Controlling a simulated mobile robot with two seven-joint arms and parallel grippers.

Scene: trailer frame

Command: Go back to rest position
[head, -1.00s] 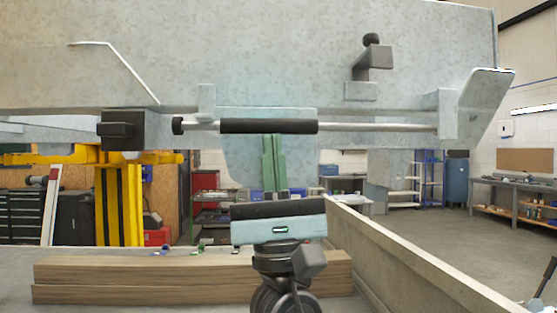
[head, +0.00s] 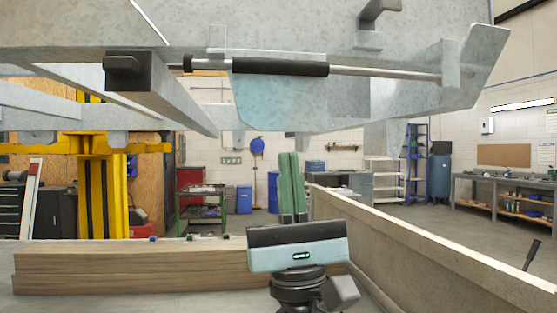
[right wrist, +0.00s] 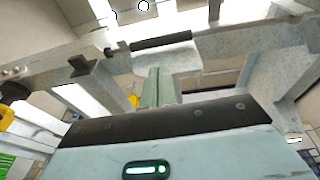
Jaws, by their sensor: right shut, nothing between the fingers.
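My right gripper (head: 291,185) stands upright in the lower middle of the head view, its green fingers pointing up and pressed together with nothing between them. In the right wrist view the fingers (right wrist: 158,87) also show closed, beyond the dark edge of the gripper body. The galvanized trailer frame (head: 420,85) spans the top of the head view. A rod with a black sleeve (head: 280,67) runs along it, above the fingertips and apart from them. My left gripper is not in view.
Stacked wooden beams (head: 130,270) lie at lower left. A long wooden board wall (head: 430,240) runs along the right of my gripper. A yellow lift post (head: 103,195) stands at left. A workbench (head: 500,185) is far right, with open floor before it.

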